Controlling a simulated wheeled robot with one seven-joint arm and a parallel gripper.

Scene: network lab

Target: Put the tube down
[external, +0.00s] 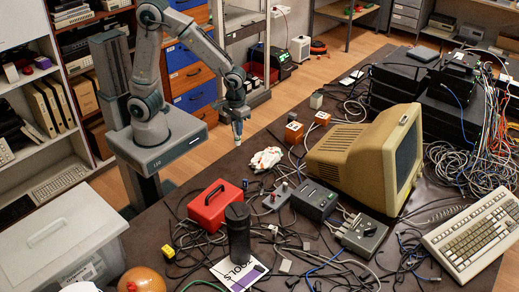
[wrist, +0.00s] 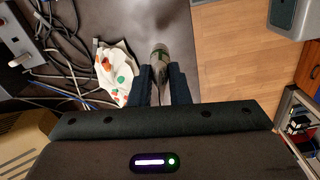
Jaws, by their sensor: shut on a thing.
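My gripper (external: 238,112) is shut on a grey tube and points down near the back edge of the dark table (external: 165,215). In the wrist view the tube (wrist: 160,58) sits between the two dark fingers of my gripper (wrist: 163,82), its far end sticking out past the fingertips. In the external view the tube (external: 238,128) is small and hangs below my gripper. I cannot tell how far it is from the tabletop.
A crumpled white cloth with coloured spots (wrist: 115,70) lies close left of the tube. Cables and a grey box (wrist: 20,60) lie farther left. A red box (external: 214,204), dark cylinder (external: 238,234) and beige monitor (external: 355,152) stand on the table. Bare tabletop lies beyond the tube.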

